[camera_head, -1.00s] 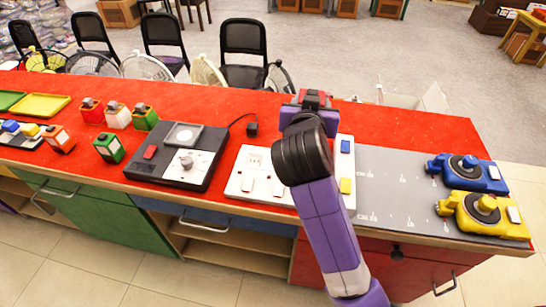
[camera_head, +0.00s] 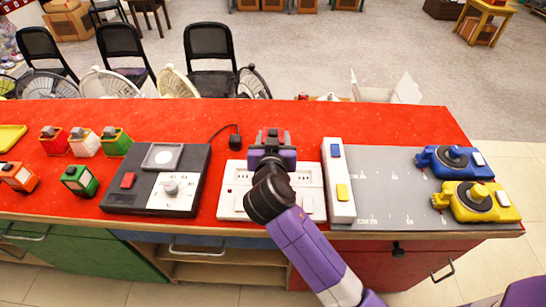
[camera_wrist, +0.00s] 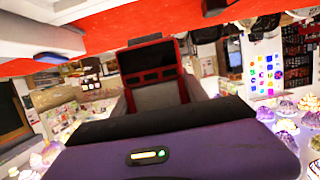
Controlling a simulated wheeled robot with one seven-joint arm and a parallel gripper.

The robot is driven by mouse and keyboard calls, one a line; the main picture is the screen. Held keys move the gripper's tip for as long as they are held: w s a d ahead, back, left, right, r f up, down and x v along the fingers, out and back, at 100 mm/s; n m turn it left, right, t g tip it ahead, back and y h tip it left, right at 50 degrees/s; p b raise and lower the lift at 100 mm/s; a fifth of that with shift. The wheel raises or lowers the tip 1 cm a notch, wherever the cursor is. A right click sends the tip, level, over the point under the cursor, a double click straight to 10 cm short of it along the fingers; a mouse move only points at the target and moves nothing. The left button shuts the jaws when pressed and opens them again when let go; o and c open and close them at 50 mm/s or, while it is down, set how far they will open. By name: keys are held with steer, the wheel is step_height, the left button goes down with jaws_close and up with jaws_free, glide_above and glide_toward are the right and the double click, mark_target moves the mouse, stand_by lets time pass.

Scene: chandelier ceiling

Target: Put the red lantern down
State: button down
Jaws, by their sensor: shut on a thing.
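My gripper (camera_head: 271,137) is over the white panel with switches in the head view, its jaws pointing to the far side of the counter. It is shut on a dark-red framed thing, apparently the red lantern (camera_wrist: 152,62), seen in the wrist view; its shape is partly hidden by the gripper. I cannot tell whether it touches the panel. Another red lantern (camera_head: 54,142) stands upright on the red counter (camera_head: 300,118) at the left, beside a white lantern (camera_head: 84,144) and a green lantern (camera_head: 115,142).
A black device (camera_head: 118,198) with a dial is left of the white panel (camera_head: 312,195). At right, a grey mat (camera_head: 385,180) carries a blue device (camera_head: 450,158) and a yellow device (camera_head: 475,201). Bare red counter lies along the far edge. Black chairs (camera_head: 210,62) stand behind.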

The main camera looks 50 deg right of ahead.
steer(key=shift+f, duration=3.7)
steer(key=shift+f+b, duration=0.25)
steer(key=shift+b, duration=0.1)
steer(key=c, duration=0.6)
jaws_free()
steer(key=shift+r, duration=0.15)
steer(key=shift+r+p, duration=0.2)
steer(key=shift+p, duration=0.25)
steer(key=b+v, duration=0.2)
steer(key=v, duration=0.9)
steer(key=shift+s+a, duration=0.25)
steer(key=shift+a, duration=0.05)
steer(key=shift+r, duration=0.1)
